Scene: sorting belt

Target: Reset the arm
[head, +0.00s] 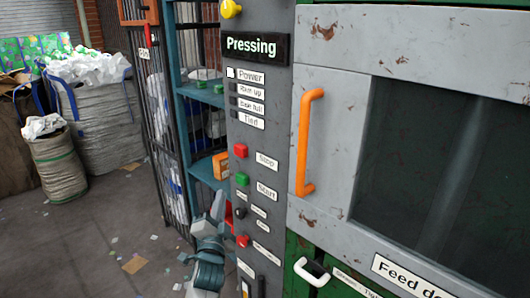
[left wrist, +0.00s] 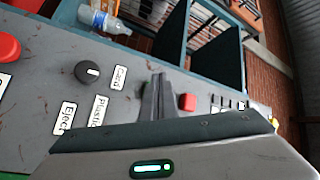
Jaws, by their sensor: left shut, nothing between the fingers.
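My left gripper (head: 218,206) is shut and empty, raised in front of the lower part of the grey control panel (head: 262,85) marked "Pressing". In the left wrist view its closed fingers (left wrist: 158,97) point at the panel, between a dark selector knob (left wrist: 88,72) and a red button (left wrist: 188,102). I cannot tell whether the fingertips touch the panel. In the head view the panel has a red Stop button (head: 240,150), a green Start button (head: 242,179) and a lower red button (head: 242,241). My right gripper is not in view.
Right of the panel is a press door with an orange handle (head: 308,140); below it is a white handle (head: 312,270). A teal shelf (head: 200,92) stands left of the panel. Filled sacks (head: 100,125) stand at the left. Scraps litter the open floor (head: 120,215).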

